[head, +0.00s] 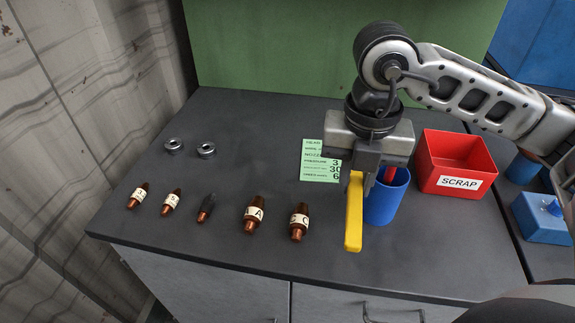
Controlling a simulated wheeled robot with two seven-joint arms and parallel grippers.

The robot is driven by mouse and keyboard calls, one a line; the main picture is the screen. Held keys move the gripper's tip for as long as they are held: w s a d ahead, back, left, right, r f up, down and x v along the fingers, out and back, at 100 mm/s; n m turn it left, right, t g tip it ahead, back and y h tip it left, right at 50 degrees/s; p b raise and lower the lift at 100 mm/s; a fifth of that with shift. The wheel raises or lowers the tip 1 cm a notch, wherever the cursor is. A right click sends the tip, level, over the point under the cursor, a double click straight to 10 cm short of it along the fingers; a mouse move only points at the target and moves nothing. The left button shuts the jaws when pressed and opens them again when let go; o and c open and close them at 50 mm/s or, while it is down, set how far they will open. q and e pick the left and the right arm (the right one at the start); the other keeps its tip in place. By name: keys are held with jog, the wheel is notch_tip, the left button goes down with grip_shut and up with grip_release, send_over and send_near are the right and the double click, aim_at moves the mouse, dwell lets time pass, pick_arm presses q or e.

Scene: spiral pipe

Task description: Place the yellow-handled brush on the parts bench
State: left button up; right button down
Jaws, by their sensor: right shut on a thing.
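The yellow-handled brush (354,215) hangs down from my right gripper (362,170), which is shut on its upper part. Only the yellow handle shows; the brush's other end is hidden by the gripper. The handle is roughly upright, just left of and in front of a blue cup. I cannot tell whether its lower end touches the dark grey parts bench (260,120). My left gripper is not in view.
The blue cup (383,208) has something red in it. A red SCRAP bin (478,164) stands to its right. Several labelled brown-tipped parts and two metal rings (206,151) are on the left. A green card (318,172) lies behind the brush. The bench's middle back is clear.

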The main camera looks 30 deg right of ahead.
jog(key=w+a+f+p, duration=0.1)
jog(key=w+a+f, duration=0.25)
jog(key=w, duration=0.45)
send_over(290, 200)
jog(key=f, duration=0.5)
jog(key=shift+s+d+f+p, duration=0.1)
jog(key=shift+s+f+p, duration=0.05)
jog(key=shift+s+p, duration=0.2)
jog(key=shift+w+f, duration=0.3)
jog(key=shift+f, duration=0.1)
notch_tip(290, 200, down, 3)
jog(key=shift+w+f+p, duration=0.1)
jog(key=shift+p, duration=0.25)
jog(key=shift+f, duration=0.2)
jog(key=c, duration=1.3)
grip_release()
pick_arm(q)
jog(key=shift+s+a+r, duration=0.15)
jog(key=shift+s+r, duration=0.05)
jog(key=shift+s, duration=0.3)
pick_arm(e)
jog(key=shift+r, duration=0.1)
